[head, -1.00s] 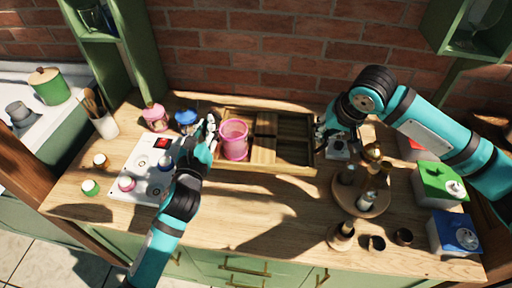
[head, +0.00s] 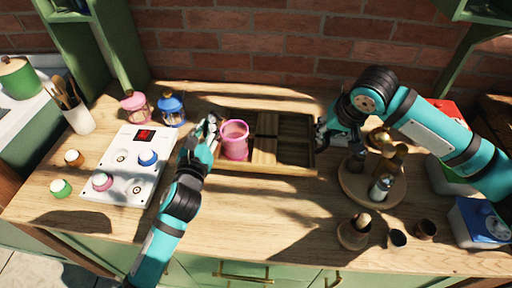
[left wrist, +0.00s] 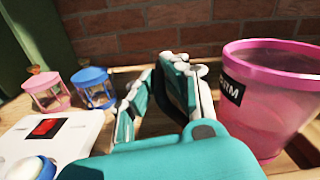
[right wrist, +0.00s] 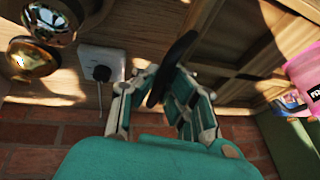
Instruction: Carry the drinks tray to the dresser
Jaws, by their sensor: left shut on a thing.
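The drinks tray (head: 268,168) is a wooden tray with compartments on the wooden counter, near the brick wall. Whether it touches the counter is unclear. A pink tumbler (head: 235,141) stands in its left compartment; the tumbler is large in the left wrist view (left wrist: 268,105). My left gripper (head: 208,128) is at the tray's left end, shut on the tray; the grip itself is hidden. My right gripper (head: 325,128) is at the tray's right end. In the right wrist view its fingers (right wrist: 158,98) stand apart, with a dark handle (right wrist: 176,62) between them.
A round wooden stand (head: 357,193) with shakers is close right of the tray. A white panel with knobs (head: 128,172) and pink (head: 135,108) and blue (head: 172,109) lanterns stand left. The counter in front of the tray is clear.

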